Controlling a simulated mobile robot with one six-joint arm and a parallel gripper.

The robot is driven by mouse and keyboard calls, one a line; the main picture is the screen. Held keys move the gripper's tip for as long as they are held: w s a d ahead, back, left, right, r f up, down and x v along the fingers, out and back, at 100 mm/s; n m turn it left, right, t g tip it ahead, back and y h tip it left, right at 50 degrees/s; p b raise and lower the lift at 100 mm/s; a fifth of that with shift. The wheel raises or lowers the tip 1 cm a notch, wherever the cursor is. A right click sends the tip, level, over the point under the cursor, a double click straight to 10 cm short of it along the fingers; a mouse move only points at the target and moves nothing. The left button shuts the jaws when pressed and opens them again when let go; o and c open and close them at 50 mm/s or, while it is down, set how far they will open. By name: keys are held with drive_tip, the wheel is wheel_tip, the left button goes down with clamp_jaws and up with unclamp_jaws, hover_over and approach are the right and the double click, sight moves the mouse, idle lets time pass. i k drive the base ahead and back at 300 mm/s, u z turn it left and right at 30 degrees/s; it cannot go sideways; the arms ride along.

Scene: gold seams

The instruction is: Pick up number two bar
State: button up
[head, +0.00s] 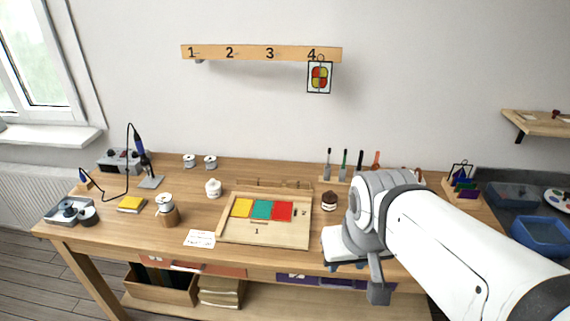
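A wooden work board (234,236) lies on the bench with yellow, green and red square panels in a row on it. The figure 1 is marked below the panels and the figure 2 to their right. I cannot make out a separate bar at the 2. Long thin wooden pieces (268,184) lie along the board's far edge, with no readable numbers. My gripper (347,266) is low over the bench, right of the board and apart from it. My wrist and arm hide most of it, so its fingers and anything between them cannot be told.
A dark-and-white small pot (329,201) stands between the board and my arm. A tool rack (345,180) stands behind. A white card (200,239), a jar (167,213) and a soldering iron stand (150,182) are on the left. A numbered wall rail (260,53) holds a framed panel (319,77) at 4.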

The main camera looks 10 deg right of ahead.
sight(297, 184)
drive_tip(key=i, duration=0.9)
drive_tip(key=z, duration=0.05)
